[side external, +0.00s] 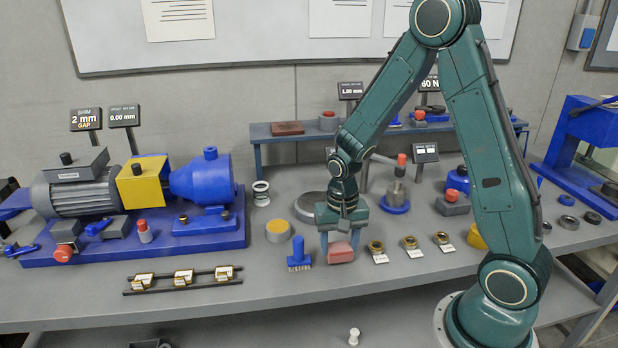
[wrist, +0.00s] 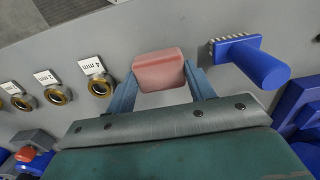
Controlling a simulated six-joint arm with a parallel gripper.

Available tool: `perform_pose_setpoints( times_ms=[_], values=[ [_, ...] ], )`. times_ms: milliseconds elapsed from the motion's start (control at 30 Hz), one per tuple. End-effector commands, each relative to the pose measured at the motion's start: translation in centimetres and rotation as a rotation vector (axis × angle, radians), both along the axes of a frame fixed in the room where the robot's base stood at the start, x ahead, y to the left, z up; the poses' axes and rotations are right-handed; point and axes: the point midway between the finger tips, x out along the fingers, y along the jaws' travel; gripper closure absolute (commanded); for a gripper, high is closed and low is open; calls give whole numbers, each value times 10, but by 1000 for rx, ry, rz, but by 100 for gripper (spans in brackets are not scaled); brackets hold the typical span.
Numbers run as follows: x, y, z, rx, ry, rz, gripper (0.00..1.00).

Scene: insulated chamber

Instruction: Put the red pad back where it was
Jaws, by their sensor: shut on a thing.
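The red pad (side external: 341,252) is a small pinkish-red block with rounded edges. My gripper (side external: 340,250) is shut on it, low at the front of the bench beside the blue brush. In the wrist view the pad (wrist: 159,70) sits between the two blue-grey fingertips (wrist: 160,78). I cannot tell whether the pad touches the bench top or hangs just above it.
A blue brush (side external: 299,255) stands close left of the pad. Several brass rings with labels (side external: 377,250) lie close to its right. A yellow-topped grey tin (side external: 278,230) and a rack with labelled pieces (side external: 184,278) are farther left. The bench front (side external: 300,300) is clear.

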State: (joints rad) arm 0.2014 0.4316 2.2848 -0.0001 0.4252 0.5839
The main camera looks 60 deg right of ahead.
Motion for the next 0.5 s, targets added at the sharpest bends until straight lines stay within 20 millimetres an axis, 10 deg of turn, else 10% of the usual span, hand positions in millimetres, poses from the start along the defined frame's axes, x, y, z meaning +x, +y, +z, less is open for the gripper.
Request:
perform_pose_setpoints(
  times_ms=[500],
  values=[
    [0,0,-11,0,0,0,68]
  ],
)
